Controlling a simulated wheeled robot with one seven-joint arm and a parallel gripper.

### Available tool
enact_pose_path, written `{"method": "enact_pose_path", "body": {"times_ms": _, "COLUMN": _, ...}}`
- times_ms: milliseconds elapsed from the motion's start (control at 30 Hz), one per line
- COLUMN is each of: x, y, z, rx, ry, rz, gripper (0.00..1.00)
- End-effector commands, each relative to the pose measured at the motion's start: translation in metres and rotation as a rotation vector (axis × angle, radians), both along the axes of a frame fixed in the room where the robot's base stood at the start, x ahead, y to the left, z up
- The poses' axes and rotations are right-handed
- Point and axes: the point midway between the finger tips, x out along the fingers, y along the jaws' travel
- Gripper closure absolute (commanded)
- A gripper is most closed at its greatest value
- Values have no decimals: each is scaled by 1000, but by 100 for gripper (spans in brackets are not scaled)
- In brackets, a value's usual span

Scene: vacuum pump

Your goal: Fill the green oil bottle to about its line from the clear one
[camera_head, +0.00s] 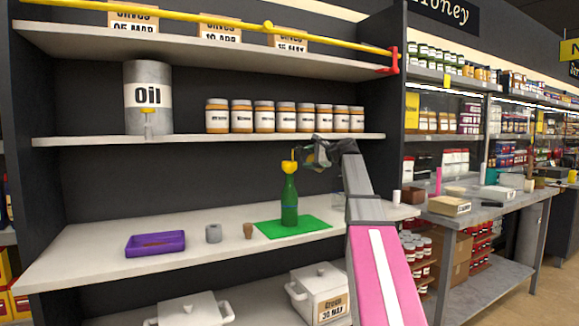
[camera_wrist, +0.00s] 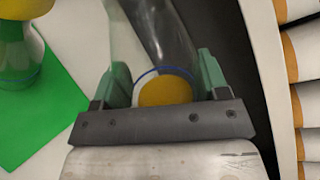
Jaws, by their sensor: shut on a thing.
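The green oil bottle (camera_head: 290,197) stands upright on a green mat (camera_head: 318,224), with a yellow funnel (camera_head: 289,166) in its neck. A thin blue line crosses its body; the oil level inside is not clear. My gripper (camera_head: 318,153) is just right of the funnel and slightly above it. In the wrist view my gripper (camera_wrist: 166,85) is shut on the clear bottle (camera_wrist: 152,35), which has amber oil (camera_wrist: 166,92) showing inside. The mat (camera_wrist: 50,105) and the funnel's edge (camera_wrist: 22,8) show at left there. I cannot tell the clear bottle's exact tilt.
A purple tray (camera_head: 156,244), a grey ring (camera_head: 213,233) and a brown cork (camera_head: 248,231) lie left of the mat. Above are a large oil can (camera_head: 148,90) and a row of jars (camera_head: 285,118) on a shelf (camera_head: 200,139). The worktop's front left is clear.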

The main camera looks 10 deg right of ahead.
Motion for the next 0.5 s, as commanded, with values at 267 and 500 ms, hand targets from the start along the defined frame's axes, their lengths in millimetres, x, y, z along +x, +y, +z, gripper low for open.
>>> {"method": "enact_pose_path", "body": {"times_ms": 267, "x": 1, "y": 0, "z": -1, "rx": -13, "ry": -12, "rz": 0, "gripper": 65}}
{"method": "enact_pose_path", "body": {"times_ms": 500, "x": 1, "y": -1, "z": -2, "rx": -24, "ry": -21, "rz": 0, "gripper": 65}}
